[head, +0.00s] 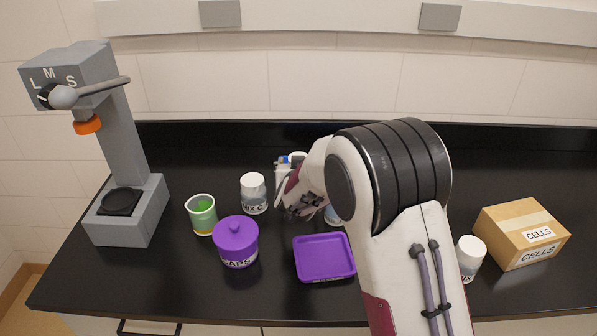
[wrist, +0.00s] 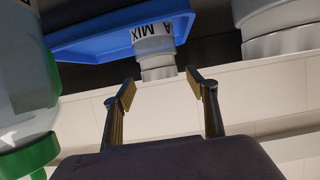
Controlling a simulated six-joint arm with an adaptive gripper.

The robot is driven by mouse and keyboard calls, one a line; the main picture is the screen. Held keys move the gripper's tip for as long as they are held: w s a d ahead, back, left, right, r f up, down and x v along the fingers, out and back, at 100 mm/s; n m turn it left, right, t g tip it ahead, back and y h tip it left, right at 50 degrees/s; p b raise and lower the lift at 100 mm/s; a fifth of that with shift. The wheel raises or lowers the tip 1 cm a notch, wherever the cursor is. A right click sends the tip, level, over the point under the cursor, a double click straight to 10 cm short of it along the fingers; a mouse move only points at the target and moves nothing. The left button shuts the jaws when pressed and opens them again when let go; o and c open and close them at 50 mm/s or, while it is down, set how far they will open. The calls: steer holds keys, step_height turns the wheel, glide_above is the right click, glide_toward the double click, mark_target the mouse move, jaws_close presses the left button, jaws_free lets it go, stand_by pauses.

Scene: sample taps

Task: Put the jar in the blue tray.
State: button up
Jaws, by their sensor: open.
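In the wrist view, which looks turned over, a white jar (wrist: 154,45) marked "MIX A" shows against the blue tray (wrist: 95,35). It appears to stand in the tray with its lid up, though its base is not clear. My gripper (wrist: 163,90) is open and empty, its fingertips apart, with the jar beyond the gap between them. In the head view my arm hides most of this area, and I cannot make out the blue tray for sure. Another white jar (head: 254,193), marked MIX C, stands left of my gripper (head: 284,182).
A purple tray (head: 324,258) lies in front of my arm. A purple pot (head: 236,242), a green cup (head: 202,214) and a grey dispenser (head: 128,160) stand left. A white jar (head: 470,256) and a carton (head: 522,233) stand right. A green-capped bottle (wrist: 28,95) is close in the wrist view.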

steer(key=v, duration=0.8)
stand_by(0.9)
steer(key=s+d+r+g+y, duration=0.1)
steer(key=s+d+r, duration=0.15)
steer(key=s, duration=0.25)
steer(key=s+d+r+n+g+y, duration=0.1)
steer(key=s+d+r, duration=0.1)
steer(key=s+r, duration=0.3)
steer(key=s+d+r+g+y, duration=0.1)
steer(key=s+d+r+g, duration=0.1)
steer(key=s, duration=0.4)
steer(key=s+d+g+h, duration=0.1)
steer(key=s+d, duration=0.2)
steer(key=s, duration=0.5)
steer(key=s+d+f+g+h, duration=0.1)
steer(key=s+d, duration=0.3)
steer(key=s, duration=0.5)
steer(key=s+d+f+m+g+h, duration=0.1)
steer(key=s+d, duration=0.3)
steer(key=s, duration=0.5)
steer(key=shift+d+g, duration=0.25)
steer(key=shift+g, duration=0.25)
